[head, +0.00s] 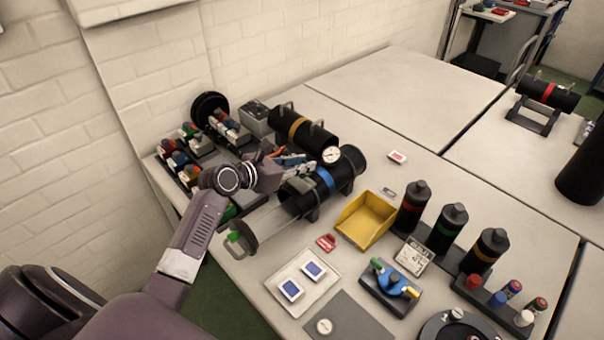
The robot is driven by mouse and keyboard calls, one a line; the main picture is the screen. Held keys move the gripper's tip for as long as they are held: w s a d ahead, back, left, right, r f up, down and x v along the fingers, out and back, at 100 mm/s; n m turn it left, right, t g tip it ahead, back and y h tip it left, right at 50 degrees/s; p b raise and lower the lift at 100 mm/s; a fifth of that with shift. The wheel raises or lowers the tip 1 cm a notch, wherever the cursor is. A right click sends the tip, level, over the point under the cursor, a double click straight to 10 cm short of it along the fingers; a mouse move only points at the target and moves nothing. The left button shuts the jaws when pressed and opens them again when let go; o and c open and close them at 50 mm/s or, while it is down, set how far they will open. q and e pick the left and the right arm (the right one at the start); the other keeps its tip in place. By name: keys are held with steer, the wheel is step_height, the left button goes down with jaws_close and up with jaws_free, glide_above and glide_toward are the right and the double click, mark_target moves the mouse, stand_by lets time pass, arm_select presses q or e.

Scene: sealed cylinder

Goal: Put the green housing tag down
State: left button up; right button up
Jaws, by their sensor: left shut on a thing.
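My left gripper (292,164) reaches in over the table and is shut, above the open cylinder housing with the blue band (325,179) and close to its gauge. The green housing tag is in its jaws; it is too small and too covered by the fingers to make out clearly. The blue-banded housing lies on its side, with a clear tray-like slide and an end plate (243,238) drawn out towards the front left. A small green patch shows on that end plate. My right gripper is not in view.
A yellow bin (366,220), a red tag (326,242) and a white tray (303,281) lie in front. Several dark bottles (448,228) stand to the right. A yellow-banded cylinder (301,130) lies behind. The table's back right (400,95) is clear.

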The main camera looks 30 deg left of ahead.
mark_target(302, 181)
arm_select(q)
steer(key=shift+f, duration=2)
steer(key=shift+f, duration=0.15)
steer(key=o, duration=0.8)
steer(key=shift+r, duration=0.25)
steer(key=b+v, duration=0.1)
steer(key=v, duration=1.1)
